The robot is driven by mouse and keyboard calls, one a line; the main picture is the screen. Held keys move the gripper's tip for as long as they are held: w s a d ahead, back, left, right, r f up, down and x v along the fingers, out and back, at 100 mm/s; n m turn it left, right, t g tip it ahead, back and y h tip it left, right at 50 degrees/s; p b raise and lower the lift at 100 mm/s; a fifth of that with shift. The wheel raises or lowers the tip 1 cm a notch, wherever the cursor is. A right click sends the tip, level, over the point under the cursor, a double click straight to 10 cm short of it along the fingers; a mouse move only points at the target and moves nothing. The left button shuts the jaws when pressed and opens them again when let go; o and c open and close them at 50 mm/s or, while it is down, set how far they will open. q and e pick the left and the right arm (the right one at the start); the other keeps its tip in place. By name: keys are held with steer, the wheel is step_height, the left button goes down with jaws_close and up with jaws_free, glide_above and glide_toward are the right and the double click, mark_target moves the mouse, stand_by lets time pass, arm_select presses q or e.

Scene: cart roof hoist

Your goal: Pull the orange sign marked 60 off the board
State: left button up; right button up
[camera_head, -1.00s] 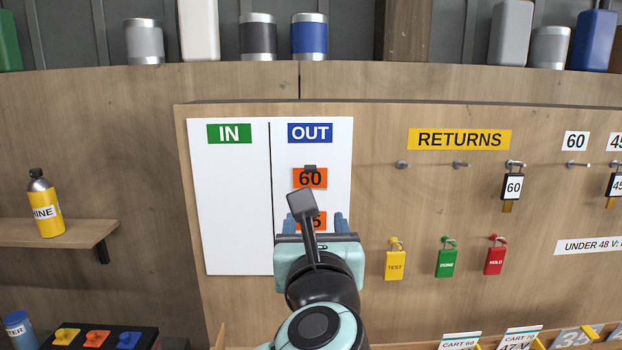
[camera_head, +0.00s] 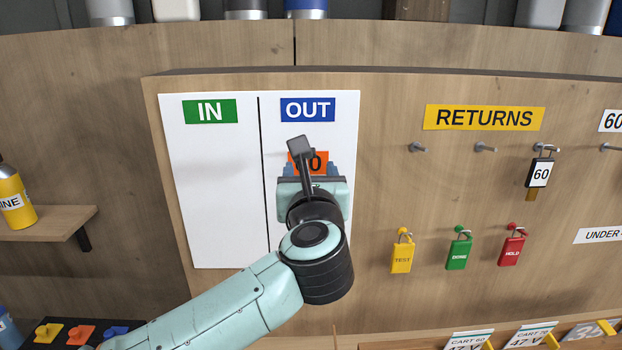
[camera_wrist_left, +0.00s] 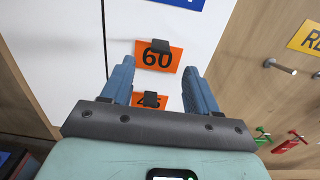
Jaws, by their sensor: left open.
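The orange sign marked 60 (camera_head: 318,160) is on the white board (camera_head: 215,190), in the OUT column under the blue OUT label (camera_head: 307,110). My left gripper partly covers it in the head view. In the left wrist view the orange 60 sign (camera_wrist_left: 158,57) shows whole, with a dark tab at its top. My left gripper (camera_wrist_left: 160,75) is open and empty, its blue fingers spread to either side just below the sign, apart from it. A second orange sign (camera_wrist_left: 150,101), seemingly 45, lies lower between the fingers; it is hidden in the head view. My right gripper is not in view.
A yellow RETURNS label (camera_head: 485,118) and hooks are right of the board, one holding a black tag marked 60 (camera_head: 540,174). Yellow (camera_head: 402,255), green (camera_head: 459,253) and red (camera_head: 511,250) padlocks hang below. A shelf (camera_head: 45,226) with a yellow bottle is at left.

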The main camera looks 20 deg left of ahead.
mark_target(309, 165)
arm_select(q)
steer(key=p+x, duration=0.1)
steer(key=x, duration=0.5)
steer(key=shift+w+p, duration=0.2)
steer(key=shift+p, duration=0.1)
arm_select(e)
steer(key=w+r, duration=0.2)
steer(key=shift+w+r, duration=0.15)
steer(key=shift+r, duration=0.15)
arm_select(q)
steer(key=shift+a, duration=0.1)
jaws_close()
